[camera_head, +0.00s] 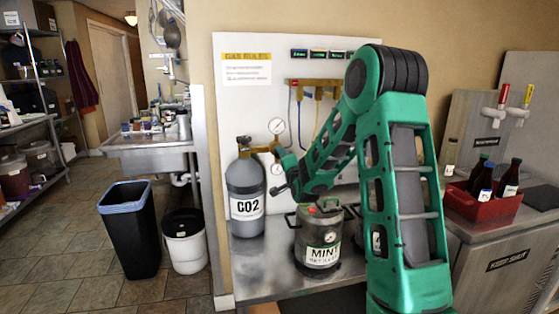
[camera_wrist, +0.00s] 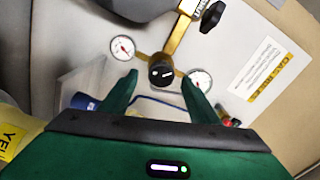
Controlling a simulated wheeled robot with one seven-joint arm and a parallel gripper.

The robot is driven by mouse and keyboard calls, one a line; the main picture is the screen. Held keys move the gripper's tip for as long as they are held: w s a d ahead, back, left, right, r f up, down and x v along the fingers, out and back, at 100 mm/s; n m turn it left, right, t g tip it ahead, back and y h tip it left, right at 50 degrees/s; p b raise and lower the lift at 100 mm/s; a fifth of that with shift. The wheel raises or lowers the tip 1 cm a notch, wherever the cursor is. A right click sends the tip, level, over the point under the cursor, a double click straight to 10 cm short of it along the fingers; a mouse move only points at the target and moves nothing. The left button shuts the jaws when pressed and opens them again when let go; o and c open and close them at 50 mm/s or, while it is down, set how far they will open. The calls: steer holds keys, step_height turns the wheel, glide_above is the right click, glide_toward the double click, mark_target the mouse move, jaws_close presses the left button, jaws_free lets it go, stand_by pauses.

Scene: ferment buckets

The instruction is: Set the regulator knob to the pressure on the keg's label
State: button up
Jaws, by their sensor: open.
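The black regulator knob (camera_wrist: 161,74) sits at the middle of a brass regulator body in the wrist view, with a pale mark on its face. A white gauge (camera_wrist: 123,48) is on one side and a second gauge (camera_wrist: 201,80) on the other. My gripper (camera_wrist: 160,82) is open, its two green fingers on either side of the knob; I cannot tell whether they touch it. In the head view my gripper (camera_head: 283,172) is at the regulator beside the grey CO2 cylinder (camera_head: 245,180). The keg (camera_head: 318,240) bears a label reading MINT; its smaller print is unreadable.
A white wall panel (camera_head: 240,110) carries a notice and a brass manifold (camera_head: 316,84) with hoses. The metal bench (camera_head: 245,275) holds the cylinder and keg. A red crate of bottles (camera_head: 485,203) stands right. Black and white bins stand on the floor left.

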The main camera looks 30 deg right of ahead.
steer(key=v, duration=0.6)
steer(key=shift+s, duration=0.2)
steer(key=s+a+f+n+g+y, duration=0.25)
steer(key=s+a+n+g, duration=0.35)
steer(key=s+a+n, duration=0.45)
steer(key=s+a+f+n+g+y, duration=0.1)
steer(key=s+a+n+g, duration=0.3)
steer(key=s, duration=0.6)
steer(key=s+a+f+n+g+y, duration=0.1)
steer(key=s+a+n+g+y, duration=0.3)
steer(key=s, duration=0.6)
steer(key=s+d+f+m+g+h, duration=0.1)
steer(key=s+d+m, duration=0.2)
steer(key=s+d, duration=0.2)
steer(key=s+d+f+m+g+h, duration=0.1)
steer(key=s+d+m, duration=0.3)
steer(key=s, duration=0.8)
steer(key=shift+d+g, duration=0.7)
